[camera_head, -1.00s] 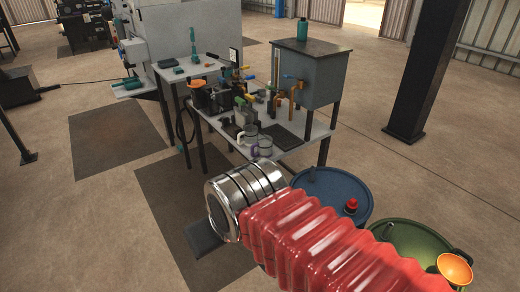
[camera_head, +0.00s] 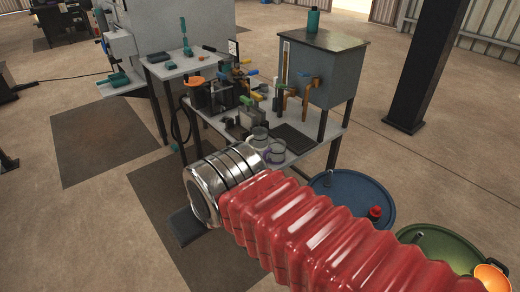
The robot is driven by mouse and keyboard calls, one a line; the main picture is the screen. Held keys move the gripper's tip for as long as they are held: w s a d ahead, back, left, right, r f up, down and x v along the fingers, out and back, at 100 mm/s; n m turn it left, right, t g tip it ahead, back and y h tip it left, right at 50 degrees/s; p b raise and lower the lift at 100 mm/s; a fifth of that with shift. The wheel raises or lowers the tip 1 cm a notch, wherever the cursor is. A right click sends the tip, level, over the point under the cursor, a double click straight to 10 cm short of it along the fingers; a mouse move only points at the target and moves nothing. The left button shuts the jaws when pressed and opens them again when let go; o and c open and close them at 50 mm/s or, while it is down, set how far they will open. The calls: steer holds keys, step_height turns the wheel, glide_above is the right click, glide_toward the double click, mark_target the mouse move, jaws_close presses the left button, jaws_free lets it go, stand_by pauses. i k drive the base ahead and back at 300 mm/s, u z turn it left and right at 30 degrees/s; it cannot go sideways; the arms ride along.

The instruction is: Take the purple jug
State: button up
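Two small grey jugs stand near the front edge of the workbench. The front one (camera_head: 275,153) shows a purple patch on its left side, so I take it as the purple jug; it is small and its detail is hard to make out. The other jug (camera_head: 259,136) is just behind it and to the left. My red-sleeved arm crosses the lower picture, its metal end left of and below the jugs in the picture. A dark flat part at that end looks like my gripper (camera_head: 187,227); its fingers cannot be made out. It appears apart from the jugs.
The workbench (camera_head: 225,116) is crowded with tools behind the jugs, with a dark plate (camera_head: 294,138) to their right. A grey tank (camera_head: 322,72) stands at its back right. A blue drum (camera_head: 350,197) and green drum (camera_head: 440,243) stand in front right. Floor is open at left.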

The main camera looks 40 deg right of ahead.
mark_target(277, 147)
steer(key=i, duration=1.1)
steer(key=u, duration=0.7)
